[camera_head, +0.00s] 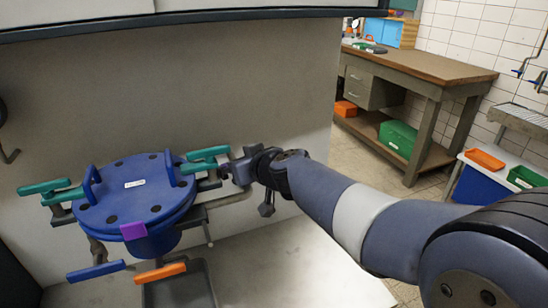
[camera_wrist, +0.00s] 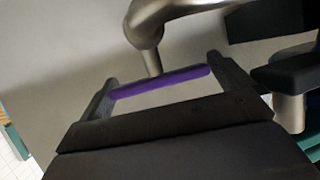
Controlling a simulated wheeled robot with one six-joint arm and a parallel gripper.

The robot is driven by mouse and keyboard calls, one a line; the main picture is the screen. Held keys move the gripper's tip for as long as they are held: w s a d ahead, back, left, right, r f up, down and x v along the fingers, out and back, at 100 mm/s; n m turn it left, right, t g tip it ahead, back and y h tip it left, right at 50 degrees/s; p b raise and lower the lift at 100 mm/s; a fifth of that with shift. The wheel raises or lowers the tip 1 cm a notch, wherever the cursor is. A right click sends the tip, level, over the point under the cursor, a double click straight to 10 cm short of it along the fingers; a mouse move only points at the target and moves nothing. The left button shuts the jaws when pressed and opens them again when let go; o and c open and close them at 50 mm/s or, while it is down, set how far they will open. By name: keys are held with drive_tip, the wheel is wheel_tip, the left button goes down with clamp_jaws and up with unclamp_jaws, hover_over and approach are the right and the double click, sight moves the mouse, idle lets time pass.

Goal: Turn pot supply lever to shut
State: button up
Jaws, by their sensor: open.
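My gripper (camera_head: 236,170) is open at the right of the blue pot (camera_head: 133,200), near the right-hand teal levers (camera_head: 205,154). In the wrist view, a purple bar (camera_wrist: 162,82) spans the gap between the open fingers of my gripper (camera_wrist: 160,76); whether they touch it I cannot tell. A metal pipe elbow (camera_wrist: 147,36) runs just beyond it. This purple bar is not clearly visible in the head view, where my gripper and arm cover that area. No readable label shows which lever is the pot supply lever.
Other levers around the pot are teal (camera_head: 45,187), blue (camera_head: 96,271) and orange (camera_head: 160,272). A purple tab (camera_head: 133,231) is on the pot's front. A grey wall (camera_head: 250,80) stands close behind. A workbench (camera_head: 420,65) is at the back right.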

drive_tip(key=shift+n+g+y, duration=0.5)
drive_tip(key=shift+n+y, duration=0.1)
drive_tip(key=n+g+p, duration=0.1)
drive_tip(key=y+p, duration=0.1)
drive_tip(key=p, duration=0.1)
drive_tip(key=shift+r+n+g, duration=0.3)
drive_tip(key=shift+n+g, duration=0.1)
drive_tip(key=n+g+y+p, duration=0.1)
drive_tip(key=n+g+p, duration=0.1)
drive_tip(key=p, duration=0.4)
drive_tip(key=shift+n+y, duration=0.3)
drive_tip(key=shift+y, duration=0.1)
